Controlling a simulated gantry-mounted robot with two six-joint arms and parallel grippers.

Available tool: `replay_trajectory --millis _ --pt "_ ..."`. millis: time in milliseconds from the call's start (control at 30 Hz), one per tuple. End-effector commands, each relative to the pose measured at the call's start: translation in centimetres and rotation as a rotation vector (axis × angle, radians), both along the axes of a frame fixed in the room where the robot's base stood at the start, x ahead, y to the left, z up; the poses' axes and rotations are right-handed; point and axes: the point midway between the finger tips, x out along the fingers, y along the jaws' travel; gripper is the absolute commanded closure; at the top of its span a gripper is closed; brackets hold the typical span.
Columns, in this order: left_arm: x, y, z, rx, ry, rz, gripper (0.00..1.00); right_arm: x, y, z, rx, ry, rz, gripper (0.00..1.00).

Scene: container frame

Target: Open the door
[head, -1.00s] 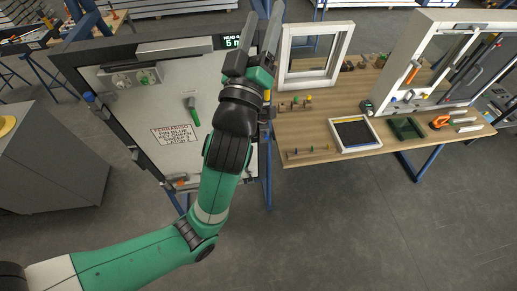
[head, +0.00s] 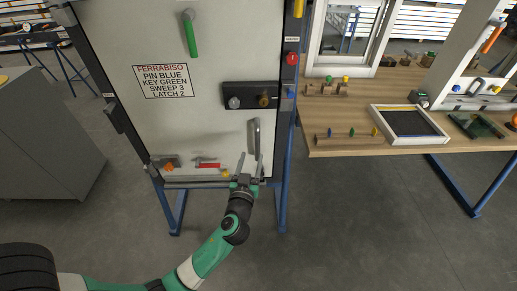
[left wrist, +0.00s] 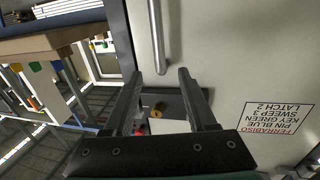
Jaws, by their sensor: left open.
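The door is a pale grey panel (head: 215,60) in a dark frame on blue legs. A vertical metal bar handle (head: 254,135) is on its lower right; it also shows in the left wrist view (left wrist: 157,35). Above it is a black lock plate (head: 235,90) with a silver knob and a brass knob. A green-handled lever (head: 192,35) hangs higher up. My left gripper (head: 250,161) is open and empty at the handle's lower end. In the left wrist view, one handle end appears between its fingertips; contact cannot be told. My right gripper is not in view.
A sign (head: 162,81) reads pin blue, key green, sweep 3, latch 2. A red-handled tool (head: 208,164) lies on the ledge below. A red knob (head: 292,58) is on the right frame. A wooden workbench (head: 350,150) stands right, a grey cabinet (head: 45,140) left.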

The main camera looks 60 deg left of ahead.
Motion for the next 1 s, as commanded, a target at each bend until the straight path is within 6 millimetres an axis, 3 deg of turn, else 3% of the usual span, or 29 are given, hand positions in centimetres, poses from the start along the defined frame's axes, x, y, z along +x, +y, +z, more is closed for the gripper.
replay_trajectory --millis 267,700,1000 --pt "1.1 1.5 0.2 0.0 -0.001 0.003 0.43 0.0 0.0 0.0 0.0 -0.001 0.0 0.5" --pt "6.3 8.5 0.1 0.0 -0.003 0.001 0.43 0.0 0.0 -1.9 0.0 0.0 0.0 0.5" --pt "7.0 9.4 0.3 0.0 -0.002 -0.001 0.43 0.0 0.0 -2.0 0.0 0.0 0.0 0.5"
